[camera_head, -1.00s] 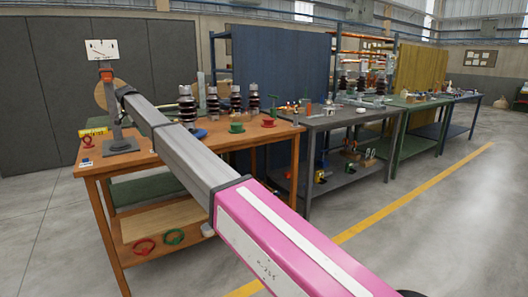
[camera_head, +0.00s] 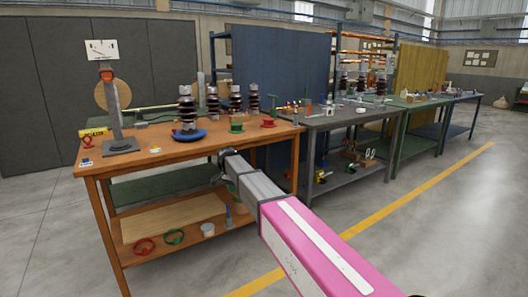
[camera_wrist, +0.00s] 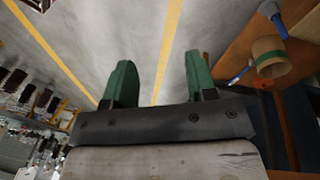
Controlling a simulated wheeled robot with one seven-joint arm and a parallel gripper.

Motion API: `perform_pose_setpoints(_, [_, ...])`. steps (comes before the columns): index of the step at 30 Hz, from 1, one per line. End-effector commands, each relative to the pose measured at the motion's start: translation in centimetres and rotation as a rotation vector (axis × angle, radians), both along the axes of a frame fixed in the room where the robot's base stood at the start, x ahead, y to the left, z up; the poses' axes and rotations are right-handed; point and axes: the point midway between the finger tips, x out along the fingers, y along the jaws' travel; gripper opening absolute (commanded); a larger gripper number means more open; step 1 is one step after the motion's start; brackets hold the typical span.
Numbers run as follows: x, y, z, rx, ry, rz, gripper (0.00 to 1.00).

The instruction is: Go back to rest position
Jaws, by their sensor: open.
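My gripper (camera_wrist: 158,88) shows in the wrist view with its two green fingers wide apart. Nothing is between them, only grey floor and a yellow line beyond. In the head view my arm is pink and grey, and its end is by the front right edge of the orange workbench (camera_head: 104,180), roughly at the height of its top. The fingers are not clear in the head view.
A grey table (camera_head: 330,121) stands to the right. Open floor (camera_head: 430,220) lies at the right.

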Motion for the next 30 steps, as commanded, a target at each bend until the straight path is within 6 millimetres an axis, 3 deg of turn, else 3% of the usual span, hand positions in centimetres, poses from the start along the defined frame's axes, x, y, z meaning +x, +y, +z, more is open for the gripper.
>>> perform_pose_setpoints(1, [-2.2,-3.4,-1.7,0.013,0.014,0.032,0.52])
perform_pose_setpoints(3, [-4.1,-7.1,-3.7,0.035,0.03,0.095,0.52])
perform_pose_setpoints(8, [-9.3,-15.1,-8.0,0.085,0.057,0.239,0.52])
perform_pose_setpoints(15, [-19.4,-25.6,-12.8,0.162,0.068,0.464,0.52])
perform_pose_setpoints(18, [-23.2,-28.6,-14.1,0.185,0.063,0.546,0.52])
perform_pose_setpoints(22, [-26.6,-31.0,-15.0,0.203,0.054,0.623,0.52])
perform_pose_setpoints(25, [-27.8,-31.9,-15.3,0.209,0.05,0.657,0.52])
perform_pose_setpoints(30, [-28.1,-32.2,-15.5,0.211,0.046,0.675,0.52])
